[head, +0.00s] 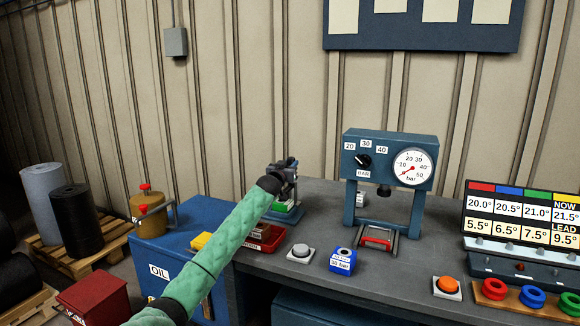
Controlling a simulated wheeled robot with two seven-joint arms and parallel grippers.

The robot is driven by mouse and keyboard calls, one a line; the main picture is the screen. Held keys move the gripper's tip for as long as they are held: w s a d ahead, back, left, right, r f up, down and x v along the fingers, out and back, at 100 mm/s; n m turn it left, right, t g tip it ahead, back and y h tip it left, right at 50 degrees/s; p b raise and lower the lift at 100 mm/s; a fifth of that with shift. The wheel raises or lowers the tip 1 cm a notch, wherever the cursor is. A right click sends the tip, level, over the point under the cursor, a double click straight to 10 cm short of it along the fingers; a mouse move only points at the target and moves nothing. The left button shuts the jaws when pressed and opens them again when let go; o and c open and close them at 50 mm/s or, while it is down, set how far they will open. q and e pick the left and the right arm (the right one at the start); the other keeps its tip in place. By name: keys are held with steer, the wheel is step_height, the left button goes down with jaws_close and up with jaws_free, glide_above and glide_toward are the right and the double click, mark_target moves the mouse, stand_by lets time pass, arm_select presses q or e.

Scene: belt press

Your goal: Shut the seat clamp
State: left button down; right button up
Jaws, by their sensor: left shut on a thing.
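The blue press (388,160) stands on the bench, with a round gauge (412,167) and a dial on its front. At its foot, under the dark ram (384,191), is a low seat with a red bar (378,238), which looks like the seat clamp. I cannot tell whether it is open or shut. My left gripper (287,172) is at the back left of the bench, well left of the press, above a green and white item (287,206). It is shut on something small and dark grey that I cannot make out. My right gripper is out of view.
A red tray (272,240), a grey button (300,252), a blue box (342,260) and an orange button (447,286) are on the bench. Coloured rings (532,296) and a display (520,215) are at right. A blue oil cabinet (150,245) stands left.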

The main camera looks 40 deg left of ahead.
arm_select(q)
steer(key=c, duration=1.2)
jaws_free()
steer(key=shift+o, duration=0.2)
steer(key=shift+s+f, duration=0.2)
steer(key=shift+s, duration=0.15)
steer(key=r+b+v, duration=0.1)
steer(key=v, duration=0.6)
steer(key=shift+f, duration=0.35)
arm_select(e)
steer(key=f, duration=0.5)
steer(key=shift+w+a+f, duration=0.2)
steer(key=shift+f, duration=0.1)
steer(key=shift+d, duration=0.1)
